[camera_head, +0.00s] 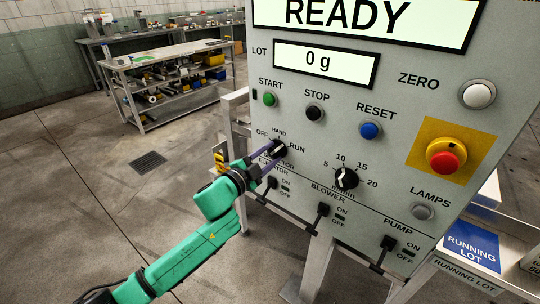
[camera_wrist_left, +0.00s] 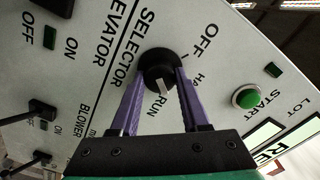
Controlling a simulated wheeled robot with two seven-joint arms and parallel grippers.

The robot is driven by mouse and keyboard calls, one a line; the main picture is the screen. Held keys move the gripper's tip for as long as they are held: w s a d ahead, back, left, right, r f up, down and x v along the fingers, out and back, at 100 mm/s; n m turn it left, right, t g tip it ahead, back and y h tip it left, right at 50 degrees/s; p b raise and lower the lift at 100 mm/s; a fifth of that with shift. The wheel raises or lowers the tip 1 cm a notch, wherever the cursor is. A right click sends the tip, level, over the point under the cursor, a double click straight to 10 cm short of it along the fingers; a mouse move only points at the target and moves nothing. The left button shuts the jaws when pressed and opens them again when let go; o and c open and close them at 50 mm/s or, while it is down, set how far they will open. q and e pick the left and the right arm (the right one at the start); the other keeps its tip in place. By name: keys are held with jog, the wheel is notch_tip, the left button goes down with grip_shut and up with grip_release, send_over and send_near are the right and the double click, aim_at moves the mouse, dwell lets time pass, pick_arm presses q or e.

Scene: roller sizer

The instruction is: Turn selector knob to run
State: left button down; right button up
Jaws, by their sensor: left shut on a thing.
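The black selector knob (camera_head: 279,148) sits on the grey control panel, with OFF, HAND and RUN printed around it. My left gripper (camera_head: 272,156) reaches it from the lower left, with its purple fingers shut on the knob. In the left wrist view the fingers (camera_wrist_left: 160,80) lie on either side of the knob (camera_wrist_left: 158,66). A white pointer mark shows on the knob's lower part, on the side of the RUN label; I cannot tell if it lines up exactly. My right gripper is not in view.
The green START (camera_head: 269,99), black STOP (camera_head: 314,112) and blue RESET (camera_head: 370,130) buttons sit above. A black dial (camera_head: 345,179) is to the right, a red emergency button (camera_head: 445,158) farther right. Toggle switches (camera_head: 322,209) line the panel below. Open floor lies left.

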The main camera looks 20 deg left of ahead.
pick_arm(q)
jog(key=shift+m, duration=2)
jog(key=shift+c, duration=1.9)
grip_release()
jog(key=shift+d, duration=0.1)
